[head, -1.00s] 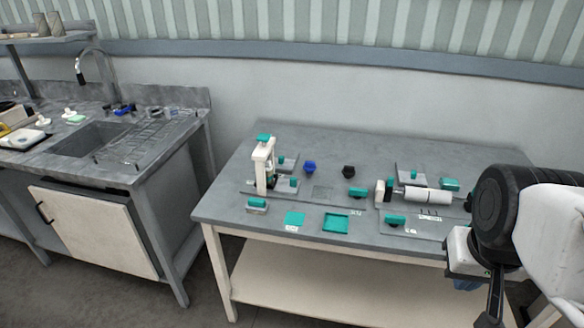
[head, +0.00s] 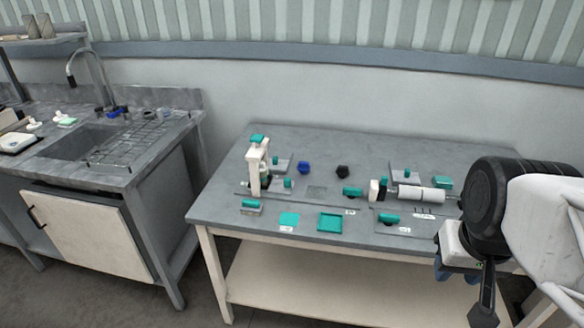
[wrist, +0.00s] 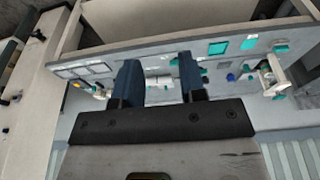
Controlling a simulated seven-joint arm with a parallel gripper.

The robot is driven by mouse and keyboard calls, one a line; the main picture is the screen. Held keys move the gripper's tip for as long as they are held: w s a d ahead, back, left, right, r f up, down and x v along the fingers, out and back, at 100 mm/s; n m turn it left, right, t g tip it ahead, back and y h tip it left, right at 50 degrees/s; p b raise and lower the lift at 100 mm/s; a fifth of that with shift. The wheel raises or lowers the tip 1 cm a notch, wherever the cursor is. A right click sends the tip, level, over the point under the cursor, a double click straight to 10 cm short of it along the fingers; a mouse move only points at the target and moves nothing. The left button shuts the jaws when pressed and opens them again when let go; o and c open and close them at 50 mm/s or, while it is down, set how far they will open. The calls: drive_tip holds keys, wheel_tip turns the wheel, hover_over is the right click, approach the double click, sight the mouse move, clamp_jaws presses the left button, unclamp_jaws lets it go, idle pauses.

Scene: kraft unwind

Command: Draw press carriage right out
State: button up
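The press (head: 256,168) is a white upright frame with a teal top, at the left of the grey table. Low beside it are small teal-topped grey parts, one at its right (head: 288,183). I cannot tell for sure which is the carriage or how far it is drawn out. The press also shows at the right of the wrist view (wrist: 272,75). My gripper (wrist: 160,80) has its two dark blue fingers apart with nothing between them. In the head view it hangs at the table's front right, well away from the press.
A white roller (head: 420,194) with teal-handled fittings stands at the table's right. A blue knob (head: 304,167), a black knob (head: 342,172), a teal tray (head: 331,222) and a flat teal square (head: 289,219) lie between. A sink counter (head: 90,170) stands left of the table.

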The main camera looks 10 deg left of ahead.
drive_tip(key=shift+o, duration=0.5)
drive_tip(key=w+a+r+n, duration=0.1)
drive_tip(key=w+a+n, duration=0.1)
drive_tip(key=w, duration=0.6)
drive_tip(key=w+a+r+n, duration=0.1)
drive_tip(key=w+a+n, duration=0.1)
drive_tip(key=w, duration=0.6)
drive_tip(key=shift+w+a+r+n+g, duration=0.3)
drive_tip(key=shift+w+a+n, duration=0.1)
drive_tip(key=shift+a, duration=0.35)
drive_tip(key=n+g, duration=0.2)
drive_tip(key=n, duration=1.1)
hover_over(286, 179)
drive_tip(key=f, duration=2.3)
drive_tip(key=shift+s+d+f, duration=0.1)
drive_tip(key=shift+d+f, duration=0.05)
drive_tip(key=shift+d, duration=0.15)
drive_tip(key=shift+w+a+f, duration=0.2)
drive_tip(key=shift+a+f, duration=0.2)
drive_tip(key=shift+f, duration=3.9)
